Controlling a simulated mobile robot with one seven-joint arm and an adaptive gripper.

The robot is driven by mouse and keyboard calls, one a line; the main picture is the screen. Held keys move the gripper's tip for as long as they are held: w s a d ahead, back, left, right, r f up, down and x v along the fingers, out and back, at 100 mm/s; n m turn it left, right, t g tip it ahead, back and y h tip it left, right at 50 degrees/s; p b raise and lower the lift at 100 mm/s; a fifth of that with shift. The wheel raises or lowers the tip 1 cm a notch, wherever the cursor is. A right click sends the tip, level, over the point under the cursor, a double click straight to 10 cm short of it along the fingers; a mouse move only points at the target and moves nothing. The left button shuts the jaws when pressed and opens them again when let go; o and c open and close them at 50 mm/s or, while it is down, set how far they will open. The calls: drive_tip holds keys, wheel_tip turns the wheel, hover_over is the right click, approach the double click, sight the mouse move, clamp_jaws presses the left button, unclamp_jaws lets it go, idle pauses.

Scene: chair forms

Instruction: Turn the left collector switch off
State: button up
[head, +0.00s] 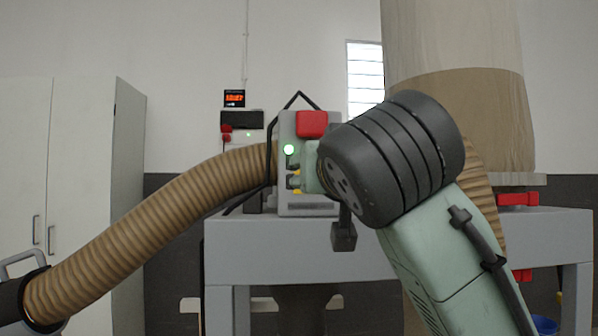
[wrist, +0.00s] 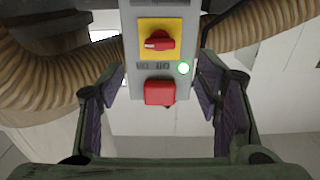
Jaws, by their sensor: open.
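A grey control box (head: 287,128) stands at the middle of the head view, with a red block (head: 312,124) at its top and a lit green lamp (head: 289,149). In the wrist view the box (wrist: 133,22) carries a red rotary switch (wrist: 159,40) on a yellow plate. The switch's handle lies roughly sideways in that view. The lit green lamp (wrist: 183,68) and the red block (wrist: 159,92) also show there. My gripper (wrist: 160,76) is open and empty, its fingers spread on either side of the box face, apart from the switch. My wrist hides most of the gripper in the head view.
A ribbed brown hose (head: 150,215) curves past the box on the left. A grey bench (head: 290,245) stands below, and a large collector bag (head: 455,100) rises at right. White cabinets (head: 60,170) stand at left. Another red-fitted unit (head: 242,130) is on the wall behind.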

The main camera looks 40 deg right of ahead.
drive_tip(key=p+x, duration=0.3)
drive_tip(key=x, duration=0.6)
drive_tip(key=shift+w, duration=0.35)
drive_tip(key=shift+d, duration=0.15)
drive_tip(key=shift+c, duration=0.5)
drive_tip(key=c, duration=1.1)
